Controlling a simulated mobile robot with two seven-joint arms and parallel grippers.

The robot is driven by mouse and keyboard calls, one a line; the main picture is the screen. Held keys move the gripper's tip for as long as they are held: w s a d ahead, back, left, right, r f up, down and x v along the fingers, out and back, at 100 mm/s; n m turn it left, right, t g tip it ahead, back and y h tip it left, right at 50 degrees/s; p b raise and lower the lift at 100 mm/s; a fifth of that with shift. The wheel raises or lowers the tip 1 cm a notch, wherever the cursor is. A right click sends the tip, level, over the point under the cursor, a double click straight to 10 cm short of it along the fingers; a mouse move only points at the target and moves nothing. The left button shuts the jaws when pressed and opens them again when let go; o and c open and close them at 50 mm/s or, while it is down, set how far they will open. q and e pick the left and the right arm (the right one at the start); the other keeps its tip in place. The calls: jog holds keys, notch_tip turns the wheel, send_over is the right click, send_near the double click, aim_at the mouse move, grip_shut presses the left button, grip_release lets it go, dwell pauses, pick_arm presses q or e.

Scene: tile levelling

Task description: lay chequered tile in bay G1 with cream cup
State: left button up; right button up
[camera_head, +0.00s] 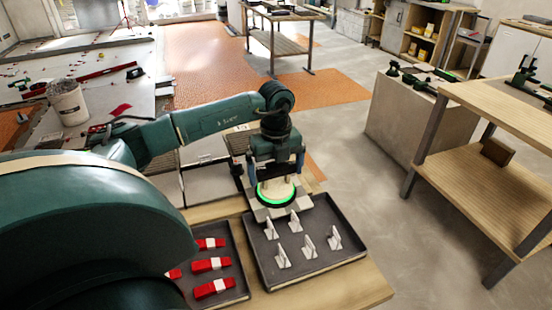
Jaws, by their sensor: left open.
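My left gripper (276,172) points down and is open, directly above a round cream cup (277,190) with a bright green ring. I cannot tell whether its fingers touch the cup. Grey and pale patches of a flat piece (262,213) show around the cup's base, at the back edge of a dark tray; this may be the chequered tile, mostly covered by the cup. Bay G1 cannot be made out. My right gripper is out of view.
The dark tray (318,268) holds several white upright clips (309,246). A second tray (236,292) to its left holds red wedges (212,265). Both stand on a wooden bench (362,286). A white bucket (67,103) stands at left. A wooden shelf table (487,165) is at right, beyond open floor.

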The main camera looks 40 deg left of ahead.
pick_arm(q)
jog(key=shift+f, duration=0.15)
jog(key=shift+c, duration=0.2)
jog(key=c, duration=0.9)
jog(key=shift+o, duration=0.5)
jog(key=o, duration=0.8)
jog(key=shift+o, duration=0.2)
notch_tip(320, 180, up, 13)
